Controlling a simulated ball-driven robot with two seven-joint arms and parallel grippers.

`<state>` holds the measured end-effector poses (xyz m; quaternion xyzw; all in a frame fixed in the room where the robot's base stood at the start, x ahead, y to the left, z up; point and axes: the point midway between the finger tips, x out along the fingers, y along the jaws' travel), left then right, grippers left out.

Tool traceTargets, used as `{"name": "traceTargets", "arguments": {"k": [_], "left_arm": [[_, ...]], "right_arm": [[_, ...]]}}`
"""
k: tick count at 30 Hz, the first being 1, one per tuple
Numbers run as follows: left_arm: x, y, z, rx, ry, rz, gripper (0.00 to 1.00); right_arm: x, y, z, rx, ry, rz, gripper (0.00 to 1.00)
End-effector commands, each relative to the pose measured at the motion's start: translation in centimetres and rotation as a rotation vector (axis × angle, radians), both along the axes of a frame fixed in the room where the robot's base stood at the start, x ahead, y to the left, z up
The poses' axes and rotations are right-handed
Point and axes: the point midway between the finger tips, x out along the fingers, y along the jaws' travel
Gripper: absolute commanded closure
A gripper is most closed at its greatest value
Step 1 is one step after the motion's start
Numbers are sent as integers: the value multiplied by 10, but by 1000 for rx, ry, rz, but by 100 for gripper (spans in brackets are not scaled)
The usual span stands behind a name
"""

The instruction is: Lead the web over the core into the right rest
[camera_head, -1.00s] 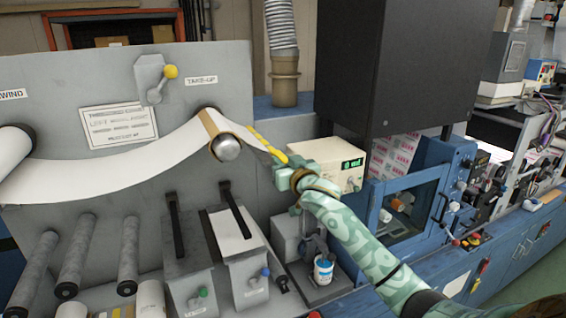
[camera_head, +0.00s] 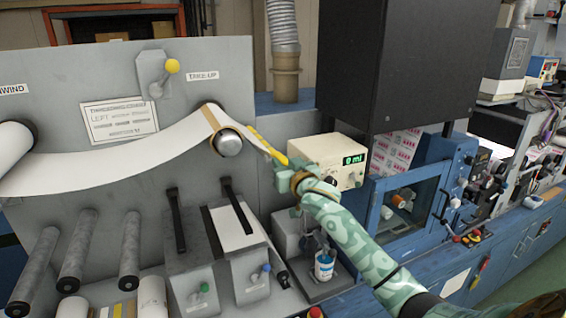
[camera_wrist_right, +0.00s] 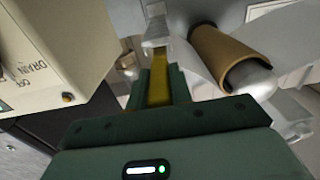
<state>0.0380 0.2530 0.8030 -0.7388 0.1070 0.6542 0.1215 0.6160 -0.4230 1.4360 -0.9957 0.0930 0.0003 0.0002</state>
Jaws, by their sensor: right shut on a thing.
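The white web (camera_head: 110,160) runs from the unwind roll (camera_head: 14,150) at left, sagging slightly, up to the brown take-up core (camera_head: 212,118) on its silver-ended shaft (camera_head: 230,144). It passes over the core, and its free end reaches my right gripper (camera_head: 262,142). This gripper, with yellow fingers, is shut on the web just right of the core. The wrist view shows the core (camera_wrist_right: 225,55) beside the fingers (camera_wrist_right: 157,28). Below stand two grey rests with black levers; the right rest (camera_head: 248,268) has a blue knob and a white top. My left gripper is not in view.
A cream box with a green display (camera_head: 328,160) stands close behind my right gripper. Grey rollers (camera_head: 78,250) project at lower left. A large black cabinet (camera_head: 350,70) rises behind.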

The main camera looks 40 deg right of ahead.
Motion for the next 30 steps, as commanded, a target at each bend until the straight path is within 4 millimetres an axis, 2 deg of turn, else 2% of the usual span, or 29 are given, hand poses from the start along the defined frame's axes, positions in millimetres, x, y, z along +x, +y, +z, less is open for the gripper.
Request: {"name": "traceTargets", "arguments": {"k": [10, 11, 12, 13, 23, 26, 30], "left_arm": [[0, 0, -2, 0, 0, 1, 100], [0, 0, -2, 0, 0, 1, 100], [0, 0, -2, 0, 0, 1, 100], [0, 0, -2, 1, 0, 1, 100], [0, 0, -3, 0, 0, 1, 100], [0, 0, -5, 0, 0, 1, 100], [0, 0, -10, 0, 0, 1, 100]], "right_arm": [[0, -1, -5, 0, -1, 0, 100], [0, -1, -5, 0, -1, 0, 70], [0, -1, -5, 0, -1, 0, 59], [0, -1, -5, 0, -1, 0, 53], [-3, 0, -6, 0, 0, 0, 53], [-14, 2, -7, 0, 0, 1, 53], [-45, 8, -8, 1, 0, 2, 53]]}}
